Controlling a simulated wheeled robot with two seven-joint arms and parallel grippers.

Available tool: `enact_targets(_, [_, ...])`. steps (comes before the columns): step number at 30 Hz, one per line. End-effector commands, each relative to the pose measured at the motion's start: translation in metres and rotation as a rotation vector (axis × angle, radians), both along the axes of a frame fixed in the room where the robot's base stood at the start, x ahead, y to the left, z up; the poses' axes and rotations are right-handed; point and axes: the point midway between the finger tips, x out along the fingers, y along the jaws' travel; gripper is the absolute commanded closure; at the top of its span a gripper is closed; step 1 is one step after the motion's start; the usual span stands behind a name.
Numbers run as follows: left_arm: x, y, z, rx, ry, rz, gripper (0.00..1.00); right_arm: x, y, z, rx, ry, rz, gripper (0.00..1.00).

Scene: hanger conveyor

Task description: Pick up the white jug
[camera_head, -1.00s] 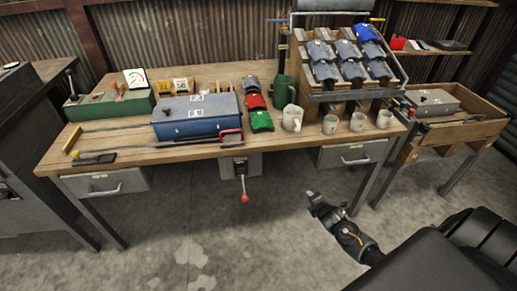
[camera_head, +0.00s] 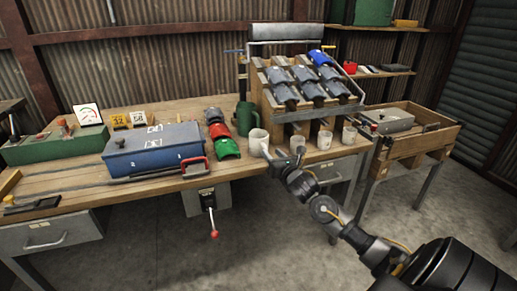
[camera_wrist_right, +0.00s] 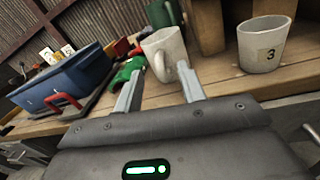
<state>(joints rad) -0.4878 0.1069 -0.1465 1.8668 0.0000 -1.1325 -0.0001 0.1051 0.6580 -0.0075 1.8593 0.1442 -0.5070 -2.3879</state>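The white jug (camera_head: 258,139) stands upright near the front edge of the workbench (camera_head: 85,194), beside a green jug (camera_head: 246,117). In the right wrist view the white jug (camera_wrist_right: 168,46) is just ahead of my right gripper (camera_wrist_right: 160,69). Its handle faces me and lines up with the gap between the two fingers. The fingers are apart and nothing is clamped between them. In the head view my right gripper (camera_head: 281,156) is close to the jug's lower right side. I cannot tell whether they touch. My left gripper is not in view.
Several small white cups stand to the right, one marked 3 (camera_wrist_right: 265,44). Green and red pieces (camera_head: 221,131) and a blue box (camera_head: 152,150) are to the left. A wooden rack (camera_head: 300,85) with dark pieces rises behind. Open floor lies in front of the bench.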

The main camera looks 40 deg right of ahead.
Motion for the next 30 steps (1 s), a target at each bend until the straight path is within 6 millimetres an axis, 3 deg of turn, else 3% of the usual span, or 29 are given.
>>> enact_targets(8, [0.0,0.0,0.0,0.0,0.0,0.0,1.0,0.011,-0.001,-0.001,0.001,0.0,0.002,0.6])
enact_targets(18, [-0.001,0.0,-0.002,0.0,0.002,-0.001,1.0,0.054,-0.011,-0.006,0.002,0.0,0.0,0.6])
enact_targets(27, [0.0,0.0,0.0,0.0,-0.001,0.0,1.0,0.059,-0.011,-0.007,0.001,0.0,0.002,0.6])
enact_targets(30, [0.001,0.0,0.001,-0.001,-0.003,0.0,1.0,0.059,-0.011,-0.007,0.001,0.001,0.001,0.72])
